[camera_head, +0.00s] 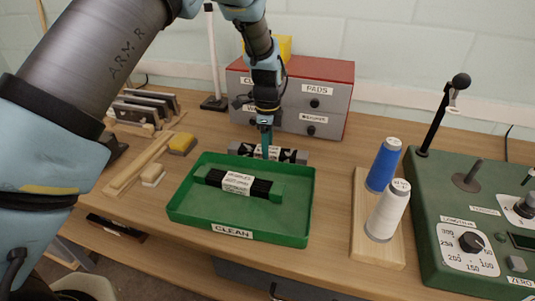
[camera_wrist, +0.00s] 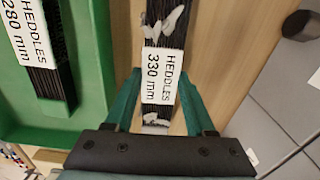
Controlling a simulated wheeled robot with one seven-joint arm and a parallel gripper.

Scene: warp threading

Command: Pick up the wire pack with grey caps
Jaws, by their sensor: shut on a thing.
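The wire pack with grey caps (camera_head: 299,156) lies on the wooden table just behind the green tray, partly hidden by my gripper (camera_head: 267,145). In the wrist view this dark wire pack (camera_wrist: 157,112) carries a white label reading HEDDLES 330 mm and has pale grey patches. My gripper's teal fingers (camera_wrist: 160,78) stand on both sides of it, shut on it around the label. I cannot tell any gap under the pack. A second wire pack with green caps (camera_head: 238,183), labelled 280 mm, lies in the green tray (camera_head: 182,209); it also shows in the wrist view (camera_wrist: 45,60).
A grey drawer cabinet with a red top (camera_head: 325,95) stands close behind the gripper. Blue (camera_head: 383,165) and white (camera_head: 388,210) thread spools stand on a wooden board at right. A green machine (camera_head: 470,215) is at far right. Sponges and wooden pieces (camera_head: 140,165) lie at left.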

